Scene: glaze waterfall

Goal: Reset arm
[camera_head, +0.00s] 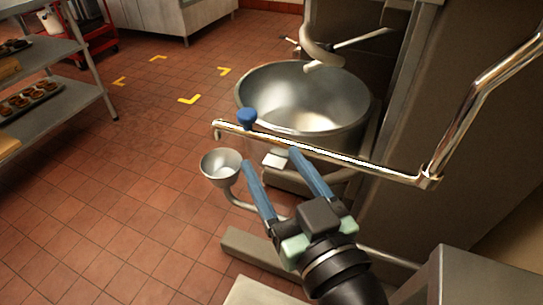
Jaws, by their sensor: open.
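My gripper (279,172) is in the head view, low and right of centre, with its two blue fingers spread apart and nothing between them. It reaches up from the bottom edge, in front of the machine with the large bowl. A shiny metal pipe (320,157) passes just beyond the fingertips. A blue knob (247,118) sits on this pipe near its left end. A small metal cup (221,167) is to the left of the left finger. I cannot tell whether the fingers touch the pipe.
A large steel bowl (262,84) stands behind the pipe. A metal rack (62,98) with trays of baked goods is at the left. A red cart (97,38) and steel cabinet (206,14) are at the back. The tiled floor (140,190) with yellow corner marks is clear at left.

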